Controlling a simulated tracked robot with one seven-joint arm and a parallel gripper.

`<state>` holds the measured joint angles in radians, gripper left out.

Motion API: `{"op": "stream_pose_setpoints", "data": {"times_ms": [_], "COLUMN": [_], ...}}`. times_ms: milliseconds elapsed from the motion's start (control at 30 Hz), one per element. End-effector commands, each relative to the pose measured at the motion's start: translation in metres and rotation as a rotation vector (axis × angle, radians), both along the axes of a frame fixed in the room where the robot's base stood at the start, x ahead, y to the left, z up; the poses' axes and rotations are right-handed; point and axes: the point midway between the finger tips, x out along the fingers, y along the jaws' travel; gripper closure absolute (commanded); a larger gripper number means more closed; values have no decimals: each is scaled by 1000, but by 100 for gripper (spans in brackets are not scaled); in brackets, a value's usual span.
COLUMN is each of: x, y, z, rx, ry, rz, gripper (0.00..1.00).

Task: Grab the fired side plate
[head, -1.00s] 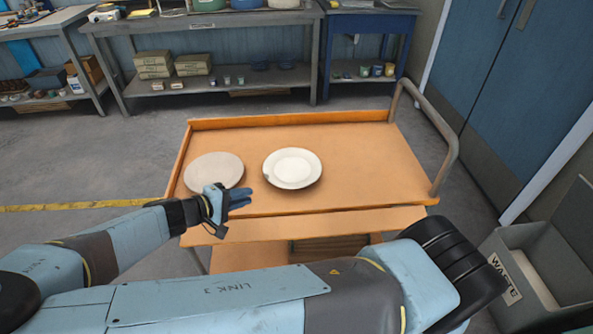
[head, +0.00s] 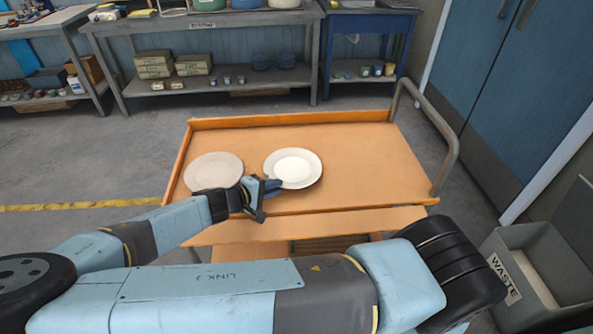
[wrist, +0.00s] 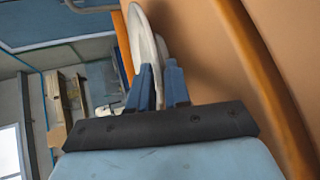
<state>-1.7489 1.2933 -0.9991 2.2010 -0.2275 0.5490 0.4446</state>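A glossy white plate (head: 293,167) with a raised rim lies on the orange cart top, right of a matte, flat beige-grey plate (head: 213,172). The glossy one looks like the fired side plate. My gripper (head: 276,187) is at its near left rim. In the wrist view the white plate (wrist: 144,42) shows nearly edge-on, and its rim reaches in between the two blue fingers (wrist: 161,76). The fingers are apart, one on each side of the rim; I see no clear grip. The fingertips are partly hidden by the rim.
The orange cart (head: 370,165) has a low raised border and a grey handle (head: 440,130) at the right. Its right half is bare. A grey waste bin (head: 525,265) stands at the lower right. Shelves (head: 215,80) stand well behind.

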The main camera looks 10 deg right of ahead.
Motion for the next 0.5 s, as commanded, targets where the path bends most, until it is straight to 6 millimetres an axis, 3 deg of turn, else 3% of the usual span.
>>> {"op": "stream_pose_setpoints", "data": {"times_ms": [200, 500], "x": [12, 13], "y": [-18, -19], "z": [-8, -9], "rx": [-1, 0], "ry": [1, 0], "rz": [-1, 0], "gripper": [83, 85]}}
